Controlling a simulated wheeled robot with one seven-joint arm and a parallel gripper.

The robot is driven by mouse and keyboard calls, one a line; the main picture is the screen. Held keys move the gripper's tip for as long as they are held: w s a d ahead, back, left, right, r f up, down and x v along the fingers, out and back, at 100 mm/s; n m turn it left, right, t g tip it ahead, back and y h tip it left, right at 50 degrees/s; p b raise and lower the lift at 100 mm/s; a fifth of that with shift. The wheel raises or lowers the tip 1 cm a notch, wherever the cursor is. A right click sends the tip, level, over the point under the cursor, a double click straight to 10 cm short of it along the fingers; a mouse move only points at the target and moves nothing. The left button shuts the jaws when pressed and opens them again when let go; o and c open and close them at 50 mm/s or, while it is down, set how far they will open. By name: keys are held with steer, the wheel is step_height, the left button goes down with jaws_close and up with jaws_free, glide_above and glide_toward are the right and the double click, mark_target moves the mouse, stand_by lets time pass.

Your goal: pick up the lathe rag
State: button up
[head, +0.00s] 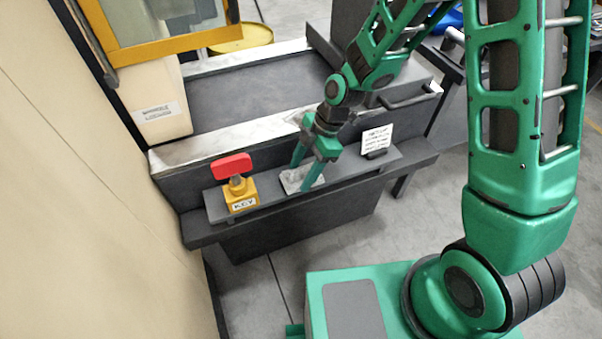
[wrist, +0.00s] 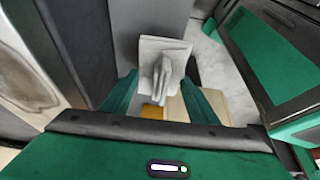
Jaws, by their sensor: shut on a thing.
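The lathe rag is a light grey folded cloth. In the head view the rag (head: 292,182) lies at the dark grey ledge, between my green fingers. My gripper (head: 308,183) points down over the ledge and is shut on the rag. In the wrist view the rag (wrist: 163,48) shows ahead, with a raised, pinched fold in its middle. My gripper (wrist: 155,95) has a finger on each side of that fold. The fingers hide part of the rag, and I cannot tell whether it is clear of the ledge.
A yellow block marked KEY with a red handle (head: 232,166) stands on the ledge (head: 342,170) left of my gripper. A small white sign (head: 377,139) stands to the right. The dark machine bed (head: 255,90) lies behind, and a cream panel (head: 95,170) is at left.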

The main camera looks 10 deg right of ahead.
mark_target(297, 173)
steer(key=r, duration=0.3)
steer(key=shift+s+a, duration=0.25)
steer(key=shift+s, duration=0.1)
steer(key=s+a+r, duration=0.5)
steer(key=s+r, duration=0.1)
steer(key=s, duration=0.3)
steer(key=shift+a+r, duration=0.15)
steer(key=shift+a, duration=0.2)
steer(key=shift+o, duration=0.6)
